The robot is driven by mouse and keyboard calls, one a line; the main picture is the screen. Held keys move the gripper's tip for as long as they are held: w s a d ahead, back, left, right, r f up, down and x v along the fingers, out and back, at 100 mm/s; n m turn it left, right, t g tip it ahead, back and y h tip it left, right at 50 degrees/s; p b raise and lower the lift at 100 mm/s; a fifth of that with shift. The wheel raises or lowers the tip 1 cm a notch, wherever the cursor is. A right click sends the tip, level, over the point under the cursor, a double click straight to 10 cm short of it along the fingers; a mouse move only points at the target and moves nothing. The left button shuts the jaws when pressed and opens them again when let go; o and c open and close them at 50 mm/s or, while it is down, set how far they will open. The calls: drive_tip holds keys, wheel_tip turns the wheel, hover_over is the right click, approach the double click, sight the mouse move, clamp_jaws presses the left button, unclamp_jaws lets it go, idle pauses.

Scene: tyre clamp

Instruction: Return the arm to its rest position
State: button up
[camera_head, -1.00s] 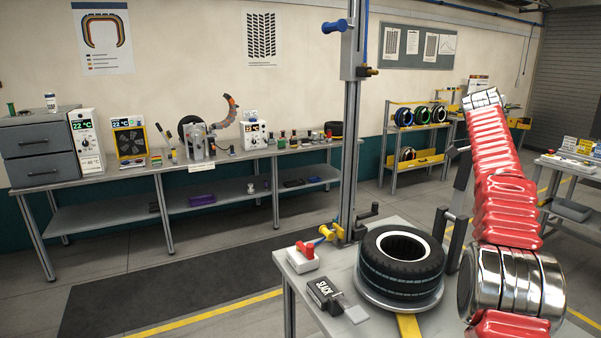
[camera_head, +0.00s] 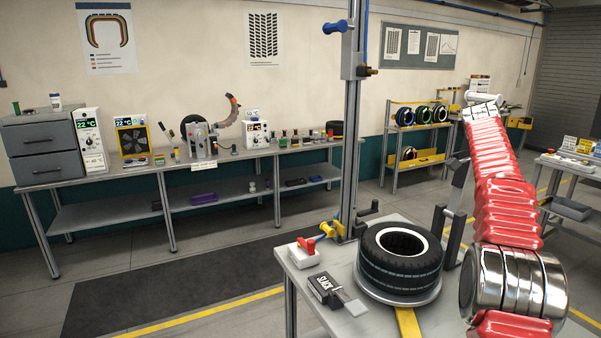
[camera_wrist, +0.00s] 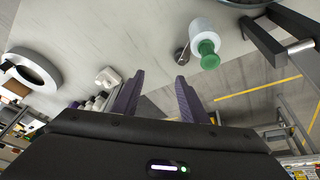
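My arm's red links and chrome joint stand at the right of the head view, with the upper link raised and leaning left. My gripper is not clear in the head view. In the wrist view, the two dark purple fingers of my gripper (camera_wrist: 158,97) are apart, with nothing between them. A tyre (camera_head: 401,258) lies flat on a round plate (camera_head: 398,298) on the near table. The clamp's upright post (camera_head: 351,130) stands behind the tyre.
A box with a red button (camera_head: 304,257) and a black box marked SLACK (camera_head: 325,290) sit on the near table (camera_head: 385,323), left of the tyre. A long bench (camera_head: 110,180) runs along the wall. In the wrist view, a white cylinder with a green end (camera_wrist: 205,42) is beyond the fingers.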

wheel_tip(320, 180, down, 6)
drive_tip(key=w+a+n, duration=0.1)
drive_tip(key=a+n, duration=0.2)
drive_tip(key=n, duration=0.3)
drive_tip(key=s+a+f+n+t+y, duration=0.1)
drive_tip(key=s+a+f+n+t, duration=0.2)
drive_tip(key=a+n, duration=0.5)
drive_tip(key=s+a+f+n+t+y, duration=0.1)
drive_tip(key=s+a+n+t, duration=0.1)
drive_tip(key=s+a, duration=1)
drive_tip(key=s+a+f+n+t+y, duration=0.1)
drive_tip(key=s+a+n, duration=0.4)
drive_tip(key=s+a, duration=0.7)
drive_tip(key=s+t, duration=0.1)
drive_tip(key=s, duration=0.2)
drive_tip(key=shift+s+a+f+n+t+y, duration=0.15)
drive_tip(key=shift+a+f+n+t+y, duration=0.15)
drive_tip(key=shift+f, duration=0.05)
